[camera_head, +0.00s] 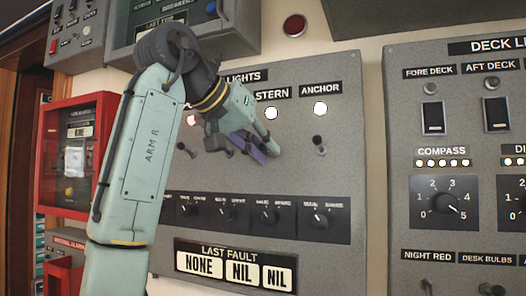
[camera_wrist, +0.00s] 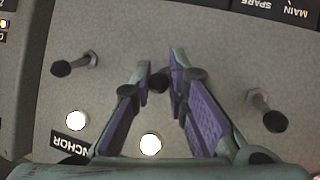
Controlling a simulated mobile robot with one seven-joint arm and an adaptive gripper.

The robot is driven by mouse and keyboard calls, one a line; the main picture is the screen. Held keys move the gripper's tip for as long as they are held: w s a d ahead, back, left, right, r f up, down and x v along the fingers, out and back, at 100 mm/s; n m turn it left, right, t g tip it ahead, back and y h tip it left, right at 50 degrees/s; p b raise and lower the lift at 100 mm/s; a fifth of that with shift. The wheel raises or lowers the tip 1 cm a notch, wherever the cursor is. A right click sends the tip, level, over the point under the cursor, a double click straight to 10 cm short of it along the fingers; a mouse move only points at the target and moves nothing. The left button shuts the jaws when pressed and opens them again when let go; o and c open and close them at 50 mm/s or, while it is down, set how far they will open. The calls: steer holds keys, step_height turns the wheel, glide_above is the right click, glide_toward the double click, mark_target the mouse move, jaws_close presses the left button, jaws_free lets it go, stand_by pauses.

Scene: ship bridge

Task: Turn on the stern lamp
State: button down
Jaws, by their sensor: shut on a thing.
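The stern lamp (camera_head: 271,113) is a round light under the STERN label on the grey lights panel, and it shows bright white. It also shows bright white in the wrist view (camera_wrist: 150,145). Below it in the head view, my gripper (camera_head: 265,147) reaches to the panel. In the wrist view, my gripper (camera_wrist: 160,68) has its purple-padded fingers closed on the dark-knobbed stern toggle switch (camera_wrist: 157,82). The fingers hide part of the toggle, and its tilt is hard to tell. In the head view the gripper covers the toggle.
The anchor lamp (camera_head: 320,108) is also white, with its toggle (camera_head: 319,144) close to the right of my gripper. Another toggle (camera_wrist: 268,112) stands on the other side. Rotary knobs (camera_head: 270,215) line the panel below. The deck lights panel (camera_head: 455,140) is further right.

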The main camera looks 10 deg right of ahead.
steer(key=shift+r+g+y, duration=0.2)
steer(key=shift+g+y, duration=0.1)
steer(key=shift+g, duration=0.1)
stand_by(0.3)
steer(key=c, duration=1.6)
jaws_free()
steer(key=shift+d, duration=0.1)
steer(key=shift+s+r, duration=0.1)
steer(key=shift+r, duration=0.05)
steer(key=s+a, duration=0.2)
steer(key=a, duration=0.1)
steer(key=s+a, duration=0.3)
steer(key=a, duration=0.1)
steer(key=s+a, duration=0.2)
steer(key=a, duration=0.1)
steer(key=shift+s+a+r, duration=0.2)
steer(key=shift+s, duration=0.2)
